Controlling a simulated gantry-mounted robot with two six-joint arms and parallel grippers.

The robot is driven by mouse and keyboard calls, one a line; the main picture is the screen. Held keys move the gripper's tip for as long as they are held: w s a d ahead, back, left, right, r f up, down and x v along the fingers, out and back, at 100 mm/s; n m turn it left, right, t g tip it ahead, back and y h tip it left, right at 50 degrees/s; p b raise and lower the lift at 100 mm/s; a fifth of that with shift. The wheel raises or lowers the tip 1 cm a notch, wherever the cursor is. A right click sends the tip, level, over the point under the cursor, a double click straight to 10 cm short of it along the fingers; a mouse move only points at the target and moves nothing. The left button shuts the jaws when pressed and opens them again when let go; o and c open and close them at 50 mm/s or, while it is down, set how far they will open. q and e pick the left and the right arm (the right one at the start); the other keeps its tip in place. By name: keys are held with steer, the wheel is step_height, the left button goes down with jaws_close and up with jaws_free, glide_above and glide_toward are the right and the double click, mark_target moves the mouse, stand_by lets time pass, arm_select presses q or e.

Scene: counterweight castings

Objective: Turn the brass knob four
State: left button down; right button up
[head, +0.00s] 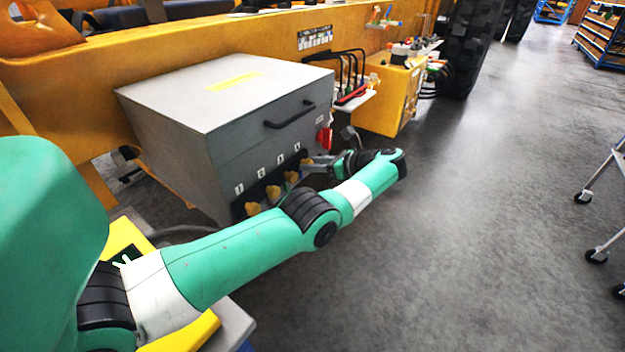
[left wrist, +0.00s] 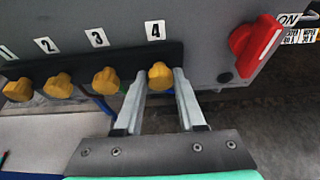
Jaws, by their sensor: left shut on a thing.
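Brass knob four (left wrist: 160,76) is a yellow lobed knob below the label 4, last on the right in a row on a dark strip. My left gripper (left wrist: 160,74) has one finger on each side of it and is shut on it. In the head view, the left gripper (head: 313,162) reaches the right end of the row on the grey box (head: 258,141), and knob four is partly hidden there. Knob three (left wrist: 105,81), knob two (left wrist: 58,86) and knob one (left wrist: 18,90) stand to its left, clear of the fingers. My right gripper is not in view.
A red switch handle (left wrist: 255,47) sticks out to the right of knob four, close to the right finger. A black handle (head: 290,115) is on the box front above the knobs. Cables and a yellow box (head: 385,105) stand beyond.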

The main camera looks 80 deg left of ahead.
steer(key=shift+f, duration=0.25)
arm_select(q)
steer(key=c, duration=0.5)
jaws_free()
